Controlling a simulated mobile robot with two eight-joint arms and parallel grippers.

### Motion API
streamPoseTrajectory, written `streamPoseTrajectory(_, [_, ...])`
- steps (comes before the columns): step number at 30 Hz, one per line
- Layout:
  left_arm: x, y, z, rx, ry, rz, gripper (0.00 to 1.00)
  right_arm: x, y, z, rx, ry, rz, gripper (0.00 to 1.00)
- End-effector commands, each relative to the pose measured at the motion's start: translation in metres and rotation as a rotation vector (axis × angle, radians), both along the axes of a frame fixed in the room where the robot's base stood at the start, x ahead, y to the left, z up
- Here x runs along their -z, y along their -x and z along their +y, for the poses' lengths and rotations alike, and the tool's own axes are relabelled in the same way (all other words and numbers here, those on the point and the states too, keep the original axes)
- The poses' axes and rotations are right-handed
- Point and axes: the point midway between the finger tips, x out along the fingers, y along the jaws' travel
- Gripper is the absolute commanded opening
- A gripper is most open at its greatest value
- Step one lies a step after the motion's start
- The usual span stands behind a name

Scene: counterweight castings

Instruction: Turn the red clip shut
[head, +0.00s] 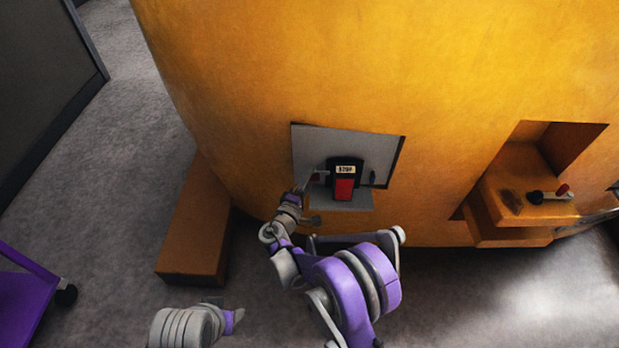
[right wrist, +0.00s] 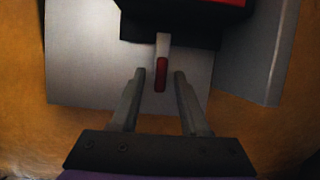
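The red clip (right wrist: 161,75) is a small upright bar on a pale grey strip, below the black housing in the right wrist view. In the head view the clip (head: 317,177) is small, left of the black and red STOP unit (head: 344,188). My right gripper (right wrist: 159,74) is open, with a fingertip on either side of the clip and a gap on both sides. In the head view the right gripper (head: 304,188) is at the plate's lower left. My left arm shows only partly at the bottom left; I make out no fingers there.
The grey plate (head: 308,140) is set into a large yellow casting (head: 420,60). A ledge sticks out below the STOP unit. A recess with a small handle (head: 550,196) is at the right. A brown block (head: 195,225) stands on the floor at left.

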Motion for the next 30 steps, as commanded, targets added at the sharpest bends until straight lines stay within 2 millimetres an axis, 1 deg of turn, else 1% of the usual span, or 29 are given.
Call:
streamPoseTrajectory(5, [-0.001, 0.000, 0.000, 0.000, 0.000, 0.000, 0.50, 0.000, 0.003, 0.002, -0.001, -0.001, 0.000, 0.45])
streamPoseTrajectory(8, [-0.002, 0.000, 0.000, 0.000, 0.000, -0.001, 0.50, -0.001, 0.014, 0.007, -0.002, -0.001, 0.000, 0.45])
streamPoseTrajectory(15, [-0.007, 0.001, 0.000, 0.000, 0.000, -0.002, 0.50, -0.001, 0.059, 0.026, -0.004, -0.001, 0.000, 0.45])
streamPoseTrajectory(18, [-0.008, 0.001, 0.000, 0.000, 0.000, -0.003, 0.50, 0.000, 0.076, 0.032, -0.003, 0.000, 0.000, 0.45])
streamPoseTrajectory(21, [-0.009, 0.001, 0.000, 0.000, 0.000, -0.003, 0.50, 0.000, 0.088, 0.037, -0.002, -0.001, 0.000, 0.45])
streamPoseTrajectory(25, [-0.010, 0.001, 0.000, 0.000, 0.000, -0.003, 0.50, 0.000, 0.098, 0.041, -0.001, -0.001, 0.000, 0.45])
streamPoseTrajectory(30, [-0.010, 0.001, 0.000, 0.000, 0.000, -0.003, 0.50, 0.001, 0.100, 0.041, 0.000, 0.000, 0.000, 0.45])
